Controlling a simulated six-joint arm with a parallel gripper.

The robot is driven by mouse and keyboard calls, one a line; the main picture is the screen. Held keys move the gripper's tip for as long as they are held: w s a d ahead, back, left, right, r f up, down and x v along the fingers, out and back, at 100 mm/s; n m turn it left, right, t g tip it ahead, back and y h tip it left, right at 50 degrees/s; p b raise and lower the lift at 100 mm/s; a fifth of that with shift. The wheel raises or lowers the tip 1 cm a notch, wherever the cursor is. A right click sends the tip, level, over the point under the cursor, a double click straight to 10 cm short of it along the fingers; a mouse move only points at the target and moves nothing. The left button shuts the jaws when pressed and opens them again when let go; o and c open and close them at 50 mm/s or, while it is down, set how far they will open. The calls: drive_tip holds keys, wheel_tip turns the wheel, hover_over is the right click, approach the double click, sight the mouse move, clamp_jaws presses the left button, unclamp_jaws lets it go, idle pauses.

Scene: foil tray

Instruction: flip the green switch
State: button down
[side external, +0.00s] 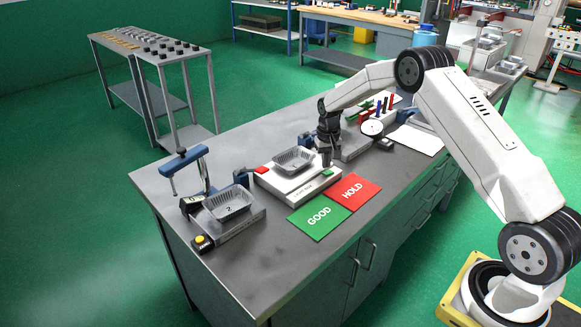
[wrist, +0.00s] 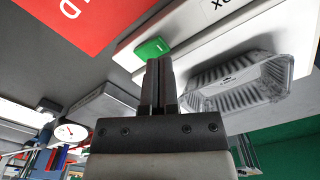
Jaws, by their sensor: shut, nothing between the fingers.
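The green switch (side external: 328,172) is a small green block on the right end of a white box (side external: 290,194). In the wrist view the green switch (wrist: 152,48) lies on the white box, just beyond my fingertips. My gripper (side external: 326,164) is shut and empty, pointing down close to the switch. It also shows in the wrist view (wrist: 159,62). I cannot tell whether the fingertips touch the switch. A red switch (side external: 262,169) is on the box's left end. A foil tray (side external: 295,159) sits on the box between the two switches.
A green GOOD mat (side external: 319,222) and a red HOLD mat (side external: 353,190) lie in front of the box. Another foil tray (side external: 229,203) stands at a clamp fixture to the left. A dial (side external: 372,127) and coloured items stand behind.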

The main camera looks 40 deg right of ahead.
sight(325, 175)
drive_tip(key=shift+f, duration=1.4)
idle(1.4)
drive_tip(key=shift+r, duration=3.55)
drive_tip(key=shift+a, duration=0.1)
drive_tip(key=shift+s+a+r, duration=0.15)
drive_tip(key=shift+a, duration=0.1)
drive_tip(key=s+a+r+n+t, duration=0.1)
drive_tip(key=s+a+r+n, duration=0.1)
drive_tip(key=s+a, duration=0.7)
drive_tip(key=s+a+r+n+t, duration=0.1)
drive_tip(key=s+a+n, duration=0.3)
drive_tip(key=s+a, duration=0.5)
drive_tip(key=s+r, duration=0.1)
drive_tip(key=s, duration=0.6)
drive_tip(key=shift+a+r+t, duration=0.3)
drive_tip(key=shift+r, duration=0.1)
